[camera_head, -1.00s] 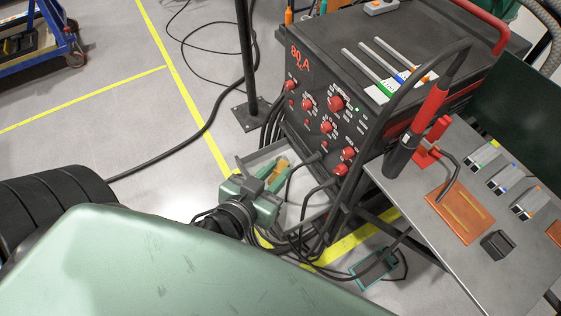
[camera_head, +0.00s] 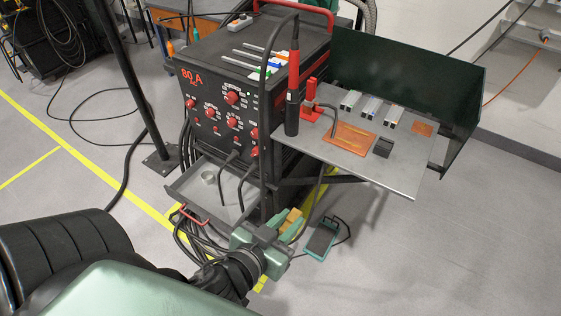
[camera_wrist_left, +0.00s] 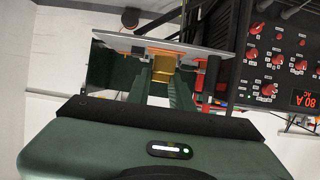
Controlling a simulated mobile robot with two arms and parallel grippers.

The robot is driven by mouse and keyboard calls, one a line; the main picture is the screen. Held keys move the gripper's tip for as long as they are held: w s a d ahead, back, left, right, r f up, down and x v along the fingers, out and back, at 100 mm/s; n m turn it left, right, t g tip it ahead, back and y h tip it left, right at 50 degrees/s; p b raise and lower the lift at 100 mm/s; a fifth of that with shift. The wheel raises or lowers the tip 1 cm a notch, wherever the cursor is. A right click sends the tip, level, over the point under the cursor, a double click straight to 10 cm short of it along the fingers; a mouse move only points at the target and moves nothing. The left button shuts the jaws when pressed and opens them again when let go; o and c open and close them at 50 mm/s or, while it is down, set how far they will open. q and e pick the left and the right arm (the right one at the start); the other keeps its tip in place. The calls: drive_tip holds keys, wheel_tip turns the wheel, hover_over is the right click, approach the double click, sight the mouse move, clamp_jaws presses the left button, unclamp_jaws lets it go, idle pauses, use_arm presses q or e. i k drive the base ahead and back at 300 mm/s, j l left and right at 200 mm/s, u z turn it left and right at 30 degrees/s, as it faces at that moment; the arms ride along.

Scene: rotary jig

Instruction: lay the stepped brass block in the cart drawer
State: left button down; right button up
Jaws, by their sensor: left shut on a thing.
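The stepped brass block (camera_head: 291,221) shows as a small yellow piece between the fingers of my left gripper (camera_head: 287,228). In the left wrist view the block (camera_wrist_left: 163,66) sits between the two green fingers (camera_wrist_left: 161,80), which are shut on it. The cart drawer (camera_head: 232,211) is pulled out below the welder's front panel. My right gripper is not in view.
The black welder (camera_head: 225,105) stands above the drawer, with dark cables hanging over it. A grey side table (camera_head: 400,172) with a torch (camera_head: 293,90) is at the right. A black post (camera_head: 130,85) stands left of the cart.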

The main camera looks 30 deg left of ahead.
sight(233, 207)
drive_tip(key=j+z, duration=0.1)
drive_tip(key=z, duration=2.35)
drive_tip(key=k+j+z, duration=0.15)
drive_tip(key=k+j, duration=0.35)
drive_tip(key=k+j+z, duration=0.15)
drive_tip(key=k+j, duration=0.3)
drive_tip(key=k, duration=0.2)
drive_tip(key=k+j+z, duration=0.15)
drive_tip(key=k+j, duration=0.25)
drive_tip(key=k, duration=0.2)
drive_tip(key=k+j, duration=0.25)
drive_tip(key=k, duration=0.15)
drive_tip(key=k+j, duration=0.25)
drive_tip(key=k, duration=0.2)
drive_tip(key=k+j, duration=0.25)
drive_tip(key=k, duration=0.15)
drive_tip(key=k+j, duration=0.25)
drive_tip(key=k, duration=0.2)
